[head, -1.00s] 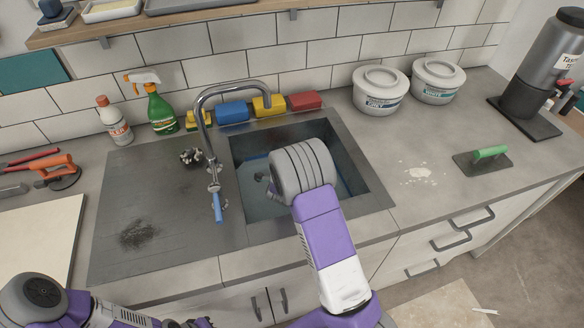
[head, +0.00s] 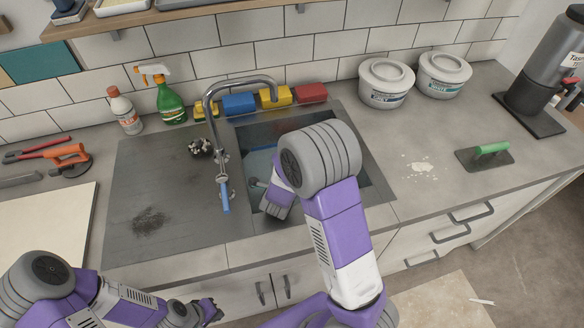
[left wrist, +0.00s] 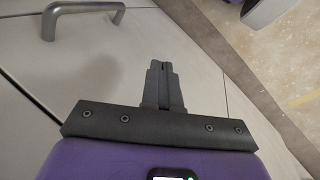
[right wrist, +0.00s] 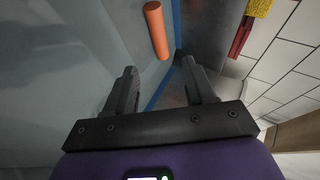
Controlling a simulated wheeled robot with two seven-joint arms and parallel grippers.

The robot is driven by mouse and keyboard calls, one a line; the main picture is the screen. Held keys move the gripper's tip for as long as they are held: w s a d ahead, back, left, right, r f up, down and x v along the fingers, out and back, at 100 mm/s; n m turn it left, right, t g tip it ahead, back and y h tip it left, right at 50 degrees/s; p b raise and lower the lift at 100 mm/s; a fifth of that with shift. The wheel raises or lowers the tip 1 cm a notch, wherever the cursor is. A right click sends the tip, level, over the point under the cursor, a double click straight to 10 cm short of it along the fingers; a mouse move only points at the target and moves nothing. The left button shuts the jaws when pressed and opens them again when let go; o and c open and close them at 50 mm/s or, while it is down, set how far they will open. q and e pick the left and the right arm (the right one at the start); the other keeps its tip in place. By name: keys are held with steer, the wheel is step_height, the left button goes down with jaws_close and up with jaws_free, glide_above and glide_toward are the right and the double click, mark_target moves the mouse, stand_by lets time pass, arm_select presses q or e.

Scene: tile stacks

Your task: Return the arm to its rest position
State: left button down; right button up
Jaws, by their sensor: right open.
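My left gripper (left wrist: 160,68) has its two fingers together with nothing between them. It hangs low in front of the cabinet doors, and its arm shows at the lower left of the head view. My right arm reaches over the sink (head: 382,200) in the head view, with its wrist bent down into the basin. My right gripper (right wrist: 160,68) is open in the right wrist view, with no object between its fingers. An orange cylinder (right wrist: 156,30) lies beyond the fingers, apart from them. The right fingertips are not clear in the head view.
The faucet (head: 212,135) with a blue-tipped lever stands just left of my right arm. Sponges (head: 238,104), a white bottle (head: 124,110) and a green spray bottle (head: 170,104) line the back. A cabinet handle (left wrist: 82,14) is near my left gripper.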

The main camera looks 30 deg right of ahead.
steer(key=b+x, duration=0.3)
steer(key=x, duration=0.9)
steer(key=shift+w+f, duration=0.1)
steer(key=shift+f, duration=0.15)
steer(key=shift+r, duration=0.3)
steer(key=shift+d, duration=0.1)
